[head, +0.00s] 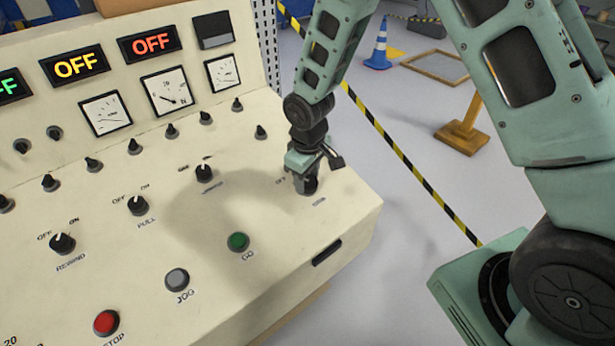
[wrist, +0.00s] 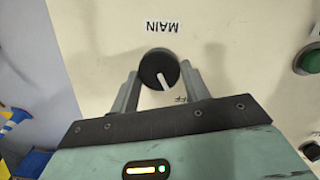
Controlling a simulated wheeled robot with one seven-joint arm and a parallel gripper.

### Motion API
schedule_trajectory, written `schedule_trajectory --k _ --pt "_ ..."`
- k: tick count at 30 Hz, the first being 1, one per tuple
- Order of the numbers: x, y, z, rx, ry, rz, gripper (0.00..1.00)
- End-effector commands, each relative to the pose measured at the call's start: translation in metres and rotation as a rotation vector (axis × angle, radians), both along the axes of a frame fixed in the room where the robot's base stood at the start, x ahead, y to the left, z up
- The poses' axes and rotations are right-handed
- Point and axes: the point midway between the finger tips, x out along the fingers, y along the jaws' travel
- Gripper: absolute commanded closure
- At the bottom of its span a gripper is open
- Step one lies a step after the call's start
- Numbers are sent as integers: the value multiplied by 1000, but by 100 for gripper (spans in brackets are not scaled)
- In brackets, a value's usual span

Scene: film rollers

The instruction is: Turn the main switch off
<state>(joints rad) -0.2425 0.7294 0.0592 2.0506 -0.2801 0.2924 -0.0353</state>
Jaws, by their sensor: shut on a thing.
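The main switch (wrist: 155,68) is a round black knob with a white pointer line, under an upside-down MAIN label in the wrist view. My gripper (wrist: 159,82) has one finger on each side of the knob and is shut on it. The pointer aims down and slightly right in that view, towards the side of a partly hidden OFF label (wrist: 182,99). In the head view my gripper (head: 306,182) comes down onto the knob at the panel's right end and hides most of it.
The cream control panel (head: 345,215) carries other black rotary knobs, such as the pull knob (head: 138,205) and rewind knob (head: 62,243). The green GO button (head: 238,241), grey JOG button (head: 177,279) and red STOP button (head: 106,322) sit nearer the front. Lit OFF signs (head: 150,43) show above.

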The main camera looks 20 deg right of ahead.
Motion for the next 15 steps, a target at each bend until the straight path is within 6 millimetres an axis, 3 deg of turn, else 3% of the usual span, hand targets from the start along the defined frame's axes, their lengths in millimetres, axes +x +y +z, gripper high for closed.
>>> schedule_trajectory --k 15 --pt "0 1 1 -27 -11 123 77"
